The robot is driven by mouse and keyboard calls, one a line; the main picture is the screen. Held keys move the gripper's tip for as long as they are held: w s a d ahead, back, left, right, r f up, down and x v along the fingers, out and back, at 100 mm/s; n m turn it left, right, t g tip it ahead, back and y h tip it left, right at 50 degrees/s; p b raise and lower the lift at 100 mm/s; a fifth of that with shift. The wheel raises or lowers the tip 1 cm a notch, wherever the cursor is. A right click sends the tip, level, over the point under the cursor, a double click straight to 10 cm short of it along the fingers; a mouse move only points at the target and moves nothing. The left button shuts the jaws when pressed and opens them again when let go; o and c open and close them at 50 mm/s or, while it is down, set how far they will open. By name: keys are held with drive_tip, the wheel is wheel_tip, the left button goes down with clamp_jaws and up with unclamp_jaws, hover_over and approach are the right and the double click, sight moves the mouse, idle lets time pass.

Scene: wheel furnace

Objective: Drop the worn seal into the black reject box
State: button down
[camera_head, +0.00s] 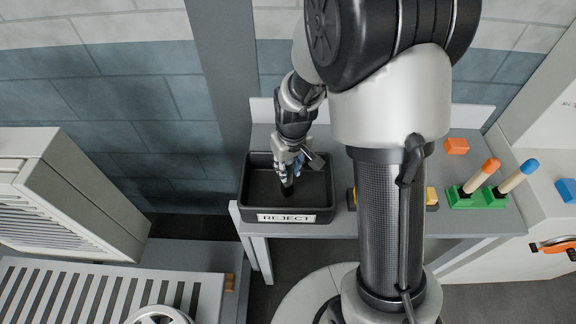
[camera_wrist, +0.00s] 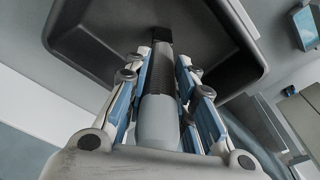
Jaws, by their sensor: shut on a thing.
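The black reject box (camera_head: 308,202) stands on the grey bench with a white REJECT label on its front. My gripper (camera_head: 288,178) points down over the inside of the box. It is shut on a small dark piece, which I take for the worn seal (camera_head: 288,189). The piece shows below the fingertips; its shape is hard to make out. In the wrist view my gripper (camera_wrist: 163,56) has its blue-sided fingers on both sides of a dark piece (camera_wrist: 161,36), with the box's dark inside (camera_wrist: 100,30) beyond it. Whether the piece touches the box floor cannot be told.
On the bench (camera_head: 340,229), green blocks carry an orange-topped peg (camera_head: 480,177) and a blue-topped peg (camera_head: 518,177). My arm hides the bench's middle. A slatted grey unit (camera_head: 70,200) stands at the left.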

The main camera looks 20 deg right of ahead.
drive_tip(key=shift+f, duration=0.25)
drive_tip(key=c, duration=1.3)
unclamp_jaws()
drive_tip(key=shift+r, duration=0.15)
drive_tip(key=r, duration=0.4)
drive_tip(key=s+r, duration=0.1)
drive_tip(key=r, duration=0.6)
drive_tip(key=shift+s+d+r, duration=0.15)
drive_tip(key=shift+s+r, duration=0.1)
drive_tip(key=shift+r, duration=0.1)
drive_tip(key=s+r+t, duration=0.1)
drive_tip(key=s+r, duration=0.2)
drive_tip(key=s, duration=0.3)
drive_tip(key=s+r+m+t+b, duration=0.1)
drive_tip(key=s+r, duration=0.2)
drive_tip(key=s, duration=0.4)
drive_tip(key=s+r+m+t+b, duration=0.1)
drive_tip(key=s+r, duration=0.2)
drive_tip(key=s, duration=0.3)
drive_tip(key=shift+s, duration=0.25)
